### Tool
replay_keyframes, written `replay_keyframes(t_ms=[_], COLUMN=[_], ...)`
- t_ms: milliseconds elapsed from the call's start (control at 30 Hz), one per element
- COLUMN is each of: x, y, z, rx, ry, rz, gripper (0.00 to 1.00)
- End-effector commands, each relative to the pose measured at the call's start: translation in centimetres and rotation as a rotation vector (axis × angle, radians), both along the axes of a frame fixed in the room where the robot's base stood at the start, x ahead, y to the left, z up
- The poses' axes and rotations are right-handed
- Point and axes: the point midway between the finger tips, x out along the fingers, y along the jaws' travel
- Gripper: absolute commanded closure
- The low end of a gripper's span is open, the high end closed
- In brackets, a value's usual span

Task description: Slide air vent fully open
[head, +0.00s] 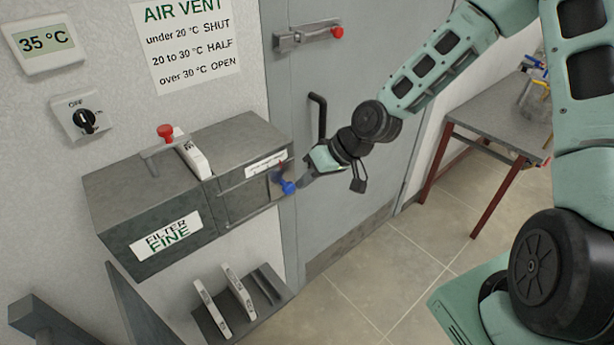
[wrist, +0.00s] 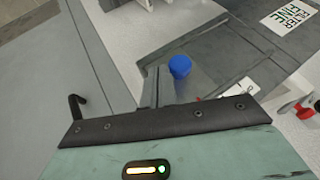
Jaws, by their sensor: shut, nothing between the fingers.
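The air vent is the right part of the grey wall-mounted box, with a slider plate (head: 243,194) on its front. Its blue knob (head: 288,187) is at the right end of that front, below a white label strip (head: 267,164) too small to read. The blue knob also shows in the wrist view (wrist: 180,66). My gripper (head: 302,181) is just right of the knob, its fingers together and empty. In the wrist view the shut fingertips (wrist: 157,80) are close beside the knob; I cannot tell if they touch it.
A thermometer (head: 44,42) reads 35 °C. The sign (head: 188,45) says over 30 °C OPEN. A grey door (head: 350,140) with a black handle (head: 318,118) stands behind my gripper. A filter rack (head: 240,308) is below the box. A table (head: 500,118) stands at the right.

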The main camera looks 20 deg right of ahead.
Motion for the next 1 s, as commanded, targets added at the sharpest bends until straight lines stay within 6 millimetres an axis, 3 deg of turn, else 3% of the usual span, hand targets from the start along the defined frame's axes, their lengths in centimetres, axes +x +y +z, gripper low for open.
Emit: replay_keyframes(t_ms=[333,700,1000], x=[-0.1,-1.9,-2.2], y=[0.2,5.8,6.6], z=[-0.1,-0.2,0.0], rx=[-0.001,-0.002,0.000], ry=[0.000,0.001,0.001], rz=[0.001,0.004,0.000], gripper=[1.00,1.00,1.00])
